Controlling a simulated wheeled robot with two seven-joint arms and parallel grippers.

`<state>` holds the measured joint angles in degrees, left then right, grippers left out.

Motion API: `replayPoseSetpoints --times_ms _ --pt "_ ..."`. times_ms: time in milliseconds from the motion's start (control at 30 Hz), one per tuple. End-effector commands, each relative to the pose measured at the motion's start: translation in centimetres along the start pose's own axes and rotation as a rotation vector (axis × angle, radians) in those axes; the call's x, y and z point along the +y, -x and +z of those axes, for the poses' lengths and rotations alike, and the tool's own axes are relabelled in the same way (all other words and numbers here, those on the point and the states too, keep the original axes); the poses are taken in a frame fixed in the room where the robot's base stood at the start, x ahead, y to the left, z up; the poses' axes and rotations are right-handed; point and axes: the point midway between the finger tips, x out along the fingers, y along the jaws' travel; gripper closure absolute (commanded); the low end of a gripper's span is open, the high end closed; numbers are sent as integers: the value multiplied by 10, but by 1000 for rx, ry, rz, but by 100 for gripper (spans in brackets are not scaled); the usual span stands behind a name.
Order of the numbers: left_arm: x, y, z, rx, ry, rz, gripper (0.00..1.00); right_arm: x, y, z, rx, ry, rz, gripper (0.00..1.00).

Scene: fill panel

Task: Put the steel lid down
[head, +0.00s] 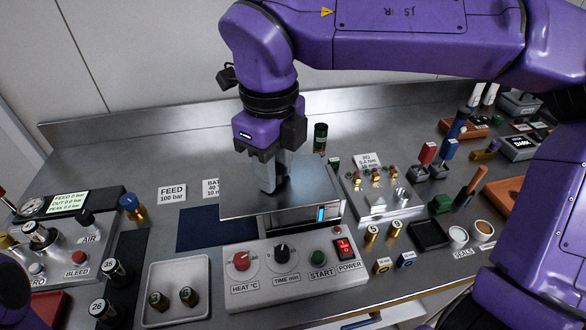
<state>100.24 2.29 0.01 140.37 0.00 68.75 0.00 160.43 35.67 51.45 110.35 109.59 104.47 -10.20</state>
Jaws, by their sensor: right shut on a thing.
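The steel lid (239,202) is a flat, shiny plate in the middle of the head view. My right gripper (271,188) points down and is shut on the lid near its middle, where the fingers hide the grip. The lid lies roughly level over the steel box of the heater unit (298,217). Its left part reaches out past the box, towards the dark blue mat (193,236). I cannot tell whether the lid touches the box. The opening of the box is hidden. My left gripper is not in view.
The heater's control panel (296,288) with knobs and a red switch stands in front. A white tray (151,284) with two brass fittings is at its left. Bare steel shows at the back left.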

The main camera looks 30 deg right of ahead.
Motion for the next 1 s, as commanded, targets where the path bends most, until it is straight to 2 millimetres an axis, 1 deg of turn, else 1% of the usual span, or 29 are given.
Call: replayPoseSetpoints --times_ms 33,233,300,400,567,633,700,800,1000 --pt "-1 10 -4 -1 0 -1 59 -14 0 4 3 -5 5 100" --pt "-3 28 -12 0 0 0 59 -72 -28 16 8 -4 5 100" --pt "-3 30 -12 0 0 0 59 -84 -48 18 10 -2 6 100" --pt "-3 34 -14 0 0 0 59 -98 -66 21 7 -2 5 100" --pt "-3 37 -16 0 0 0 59 -111 -83 24 6 -2 4 100" --pt "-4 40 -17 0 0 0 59 -117 -94 24 8 -1 4 100" --pt "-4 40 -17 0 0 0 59 -116 -109 24 8 1 4 100" --pt "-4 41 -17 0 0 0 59 -116 -120 24 6 0 4 100" --pt "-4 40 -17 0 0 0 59 -116 -121 25 4 -1 3 100"
